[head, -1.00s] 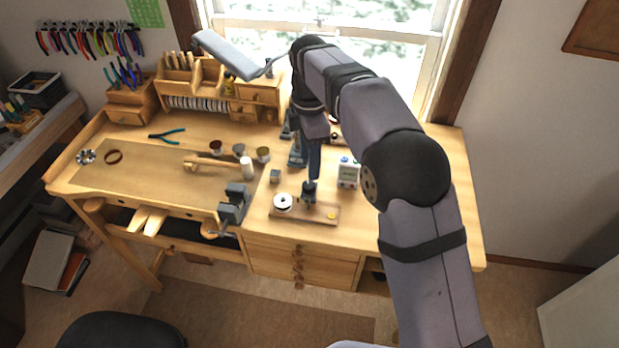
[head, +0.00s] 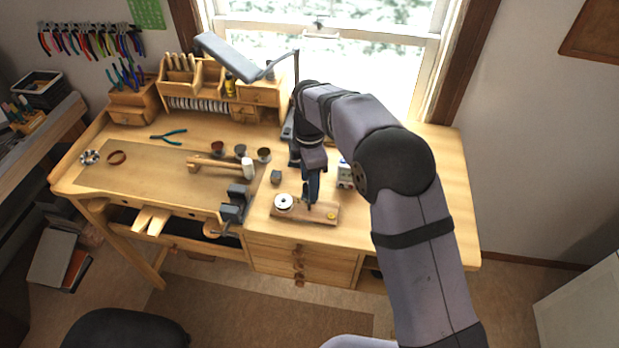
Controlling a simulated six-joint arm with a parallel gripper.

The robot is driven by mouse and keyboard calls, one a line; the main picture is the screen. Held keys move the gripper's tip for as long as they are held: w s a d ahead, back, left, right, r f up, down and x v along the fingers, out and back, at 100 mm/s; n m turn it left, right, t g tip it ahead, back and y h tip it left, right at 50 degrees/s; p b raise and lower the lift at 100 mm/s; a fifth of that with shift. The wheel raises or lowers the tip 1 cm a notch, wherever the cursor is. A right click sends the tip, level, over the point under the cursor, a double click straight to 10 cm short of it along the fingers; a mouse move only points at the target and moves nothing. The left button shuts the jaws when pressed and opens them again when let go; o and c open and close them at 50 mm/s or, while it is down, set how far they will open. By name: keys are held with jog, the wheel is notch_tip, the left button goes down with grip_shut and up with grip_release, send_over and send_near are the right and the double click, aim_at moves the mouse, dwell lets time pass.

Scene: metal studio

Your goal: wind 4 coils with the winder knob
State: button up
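The winder is a small wooden board (head: 322,217) at the front of the bench's right part. A white spool (head: 284,201) sits at its left end and a small yellow disc (head: 331,216) at its right end. My gripper (head: 309,200) points down over the middle of the board, between the spool and the yellow disc. The knob is not clearly visible; my gripper and arm cover that part of the board. The fingers are too small and dark to tell whether they are open or shut.
A white device (head: 345,174) stands behind the board, partly hidden by my arm. A small grey block (head: 276,177) is behind the spool. The bench's right end is clear.

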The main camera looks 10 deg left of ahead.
jog(key=c, duration=1)
jog(key=shift+c, duration=0.2)
jog(key=shift+m, duration=0.4)
